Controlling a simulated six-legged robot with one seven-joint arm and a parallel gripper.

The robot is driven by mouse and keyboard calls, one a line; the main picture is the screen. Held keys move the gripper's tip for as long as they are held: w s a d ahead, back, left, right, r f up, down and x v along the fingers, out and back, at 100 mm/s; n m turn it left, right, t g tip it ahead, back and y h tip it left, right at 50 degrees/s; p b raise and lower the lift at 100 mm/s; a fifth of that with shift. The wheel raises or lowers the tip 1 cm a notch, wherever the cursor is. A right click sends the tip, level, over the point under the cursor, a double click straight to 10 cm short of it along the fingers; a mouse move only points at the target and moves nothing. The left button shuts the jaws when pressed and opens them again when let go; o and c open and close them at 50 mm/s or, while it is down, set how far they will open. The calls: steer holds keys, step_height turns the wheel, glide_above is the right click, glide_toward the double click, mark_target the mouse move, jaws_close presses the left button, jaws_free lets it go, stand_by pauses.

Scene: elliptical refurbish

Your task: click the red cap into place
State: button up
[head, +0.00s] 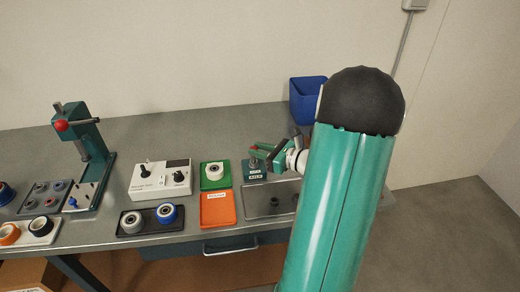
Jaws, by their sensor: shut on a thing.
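My gripper (263,151) is at the back right of the bench, left of my large arm link. It is low over a small teal fixture (254,176) with pale labels. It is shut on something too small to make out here. I cannot pick out the red cap for certain in this view. Whether the held thing touches the fixture cannot be told.
A blue bin (307,100) stands behind my arm. A metal tray (262,207), an orange tray (217,209), a green tray (216,184) and a control box (160,180) lie nearby. A teal press (88,140) with a red knob stands left.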

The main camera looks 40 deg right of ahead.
steer(key=shift+f, duration=0.25)
stand_by(0.3)
steer(key=o, duration=1)
steer(key=v, duration=1.3)
steer(key=shift+s+d, duration=0.1)
steer(key=shift+s, duration=0.3)
